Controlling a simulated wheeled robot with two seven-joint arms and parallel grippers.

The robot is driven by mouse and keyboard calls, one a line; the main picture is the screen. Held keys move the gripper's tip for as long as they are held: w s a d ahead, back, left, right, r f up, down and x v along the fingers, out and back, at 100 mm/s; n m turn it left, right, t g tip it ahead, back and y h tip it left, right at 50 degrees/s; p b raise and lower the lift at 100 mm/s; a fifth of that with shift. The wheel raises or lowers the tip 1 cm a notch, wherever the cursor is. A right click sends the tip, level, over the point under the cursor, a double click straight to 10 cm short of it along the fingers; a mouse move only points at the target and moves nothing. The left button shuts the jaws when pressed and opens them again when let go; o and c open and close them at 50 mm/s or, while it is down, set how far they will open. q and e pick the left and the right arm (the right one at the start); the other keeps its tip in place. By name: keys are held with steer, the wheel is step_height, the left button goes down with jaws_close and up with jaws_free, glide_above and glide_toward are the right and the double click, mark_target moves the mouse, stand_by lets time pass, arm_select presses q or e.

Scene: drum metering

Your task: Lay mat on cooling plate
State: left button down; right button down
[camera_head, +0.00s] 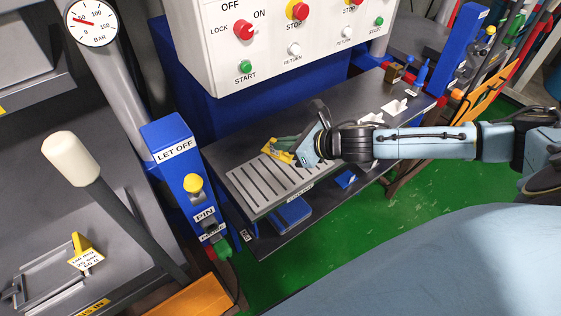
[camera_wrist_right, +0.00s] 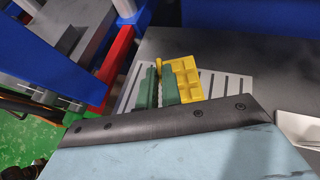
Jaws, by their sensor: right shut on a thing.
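The yellow mat (camera_wrist_right: 184,78), with a grid of square pockets, is in my right gripper (camera_wrist_right: 160,88), between and beside its green fingers. The mat (camera_head: 276,151) also shows in the head view, partly hidden by the fingers. The cooling plate appears to be the pale slotted plate (camera_head: 248,188) on the dark bench. My right gripper (camera_head: 289,145) is over the plate's far right end. I cannot tell whether the mat touches the plate. My left gripper is not in view.
A white control panel (camera_head: 274,50) with knobs and buttons stands behind the bench (camera_head: 236,150). A blue LET OFF post (camera_head: 178,160) stands left of the plate. White holders (camera_head: 394,106) stand at the bench's right.

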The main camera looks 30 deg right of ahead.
mark_target(290, 162)
steer(key=shift+f+b, duration=0.55)
steer(key=shift+f, duration=2.85)
steer(key=shift+f, duration=0.2)
steer(key=c, duration=1.6)
jaws_free()
steer(key=shift+r, duration=0.15)
steer(key=shift+s+r, duration=0.1)
steer(key=shift+s, duration=0.05)
steer(key=shift+p+v, duration=0.6)
steer(key=shift+v, duration=5.25)
